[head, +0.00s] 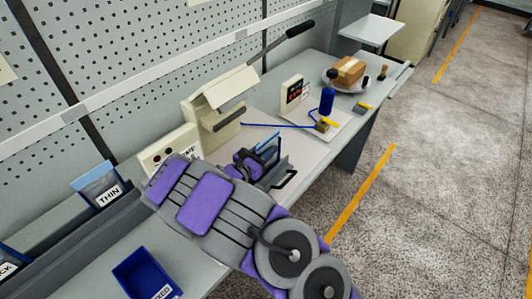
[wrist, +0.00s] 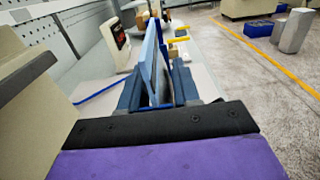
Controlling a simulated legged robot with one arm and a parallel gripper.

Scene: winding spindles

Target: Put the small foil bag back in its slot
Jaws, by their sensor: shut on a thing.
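My gripper (head: 262,150) is shut on a thin, flat, blue-edged bag (wrist: 153,65), which I take to be the small foil bag. It stands upright, edge-on, between the dark fingers (wrist: 158,90), and its lower part is hidden by my gripper. I cannot tell whether the bag touches that holder. A grey rack (head: 60,236) at the left has a slot labelled THIN, with a blue-topped bag (head: 94,182) in it.
A cream lever machine (head: 222,100) stands behind my gripper, close on its left in the wrist view. A blue bin (head: 147,274) sits at the front left.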

